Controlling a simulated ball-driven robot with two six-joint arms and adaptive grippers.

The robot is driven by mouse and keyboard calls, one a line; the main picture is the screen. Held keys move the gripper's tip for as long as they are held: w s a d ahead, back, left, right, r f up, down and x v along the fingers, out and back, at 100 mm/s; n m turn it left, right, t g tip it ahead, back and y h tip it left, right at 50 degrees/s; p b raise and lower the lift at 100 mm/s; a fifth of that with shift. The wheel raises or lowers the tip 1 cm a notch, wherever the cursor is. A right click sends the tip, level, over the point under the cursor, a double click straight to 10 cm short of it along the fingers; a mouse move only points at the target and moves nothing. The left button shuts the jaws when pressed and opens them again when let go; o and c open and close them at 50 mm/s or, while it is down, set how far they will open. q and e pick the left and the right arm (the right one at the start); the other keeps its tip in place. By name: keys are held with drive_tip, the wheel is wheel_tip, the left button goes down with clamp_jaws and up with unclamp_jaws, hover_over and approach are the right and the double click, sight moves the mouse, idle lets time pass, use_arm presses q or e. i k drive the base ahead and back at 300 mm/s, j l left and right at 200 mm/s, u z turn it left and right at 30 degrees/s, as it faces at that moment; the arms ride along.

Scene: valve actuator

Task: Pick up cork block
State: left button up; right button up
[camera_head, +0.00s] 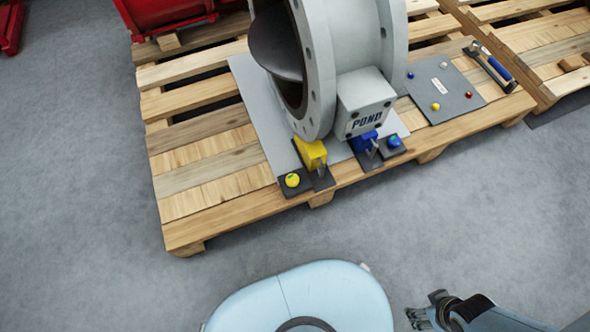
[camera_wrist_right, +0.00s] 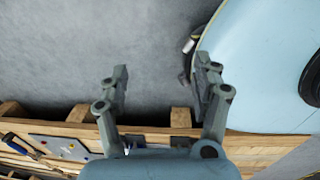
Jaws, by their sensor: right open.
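No block is clearly recognisable as cork. A small brown block (camera_head: 573,62) lies on the right pallet near the right edge of the head view; I cannot tell whether it is cork. My right gripper (camera_head: 422,312) is low in the head view, over the floor in front of the pallet and well away from that block. In the right wrist view the right gripper (camera_wrist_right: 161,72) has its fingers spread wide, with nothing between them. My left gripper is not in view.
A large grey valve (camera_head: 318,60) stands on the wooden pallet (camera_head: 205,180). At its foot are a yellow block (camera_head: 311,153) and a blue piece (camera_head: 365,141). A grey plate (camera_head: 440,92) and a blue-handled hammer (camera_head: 495,68) lie right. Floor in front is clear.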

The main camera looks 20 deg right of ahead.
sight(570, 64)
drive_tip(key=z, duration=2.35)
